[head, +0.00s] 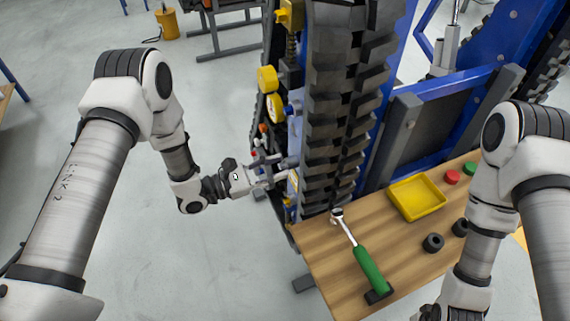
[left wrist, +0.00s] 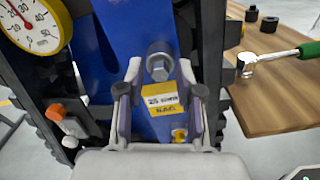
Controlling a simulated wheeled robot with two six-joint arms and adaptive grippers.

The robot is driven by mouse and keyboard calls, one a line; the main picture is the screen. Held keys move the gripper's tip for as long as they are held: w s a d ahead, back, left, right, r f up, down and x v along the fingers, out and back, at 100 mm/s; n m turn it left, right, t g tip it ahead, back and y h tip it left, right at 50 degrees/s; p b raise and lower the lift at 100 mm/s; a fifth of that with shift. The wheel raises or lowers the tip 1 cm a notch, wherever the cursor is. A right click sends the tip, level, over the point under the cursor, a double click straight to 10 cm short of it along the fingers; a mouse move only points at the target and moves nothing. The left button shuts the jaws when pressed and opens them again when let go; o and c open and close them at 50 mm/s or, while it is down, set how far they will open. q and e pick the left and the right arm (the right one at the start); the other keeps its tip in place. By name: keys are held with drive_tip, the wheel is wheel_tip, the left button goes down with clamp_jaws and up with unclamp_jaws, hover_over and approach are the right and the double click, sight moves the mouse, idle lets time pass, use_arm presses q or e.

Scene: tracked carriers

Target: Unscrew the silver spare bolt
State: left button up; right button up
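The silver bolt (left wrist: 159,67) shows its hex head in the left wrist view, set in a dark round collar on the blue frame. A yellow label (left wrist: 162,98) with dark print is just below it. My left gripper (left wrist: 160,95) is open and empty, with one finger on each side of the label and the bolt straight ahead, apart from the fingers. In the head view my left gripper (head: 275,170) is at the near side of the tracked carrier (head: 340,120); the bolt cannot be made out there.
A wooden table (head: 325,260) at the right holds a green-handled wrench (head: 368,266), a yellow tray (head: 417,197), dark rings (head: 433,243), and red (head: 452,177) and green caps. Yellow gauges (head: 275,107) and small knobs line the carrier above my gripper. The floor left of it is clear.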

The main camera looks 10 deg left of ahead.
use_arm(q)
drive_tip(key=m+b, duration=0.4)
drive_tip(key=m, duration=2.2)
drive_tip(key=shift+m+b, duration=0.4)
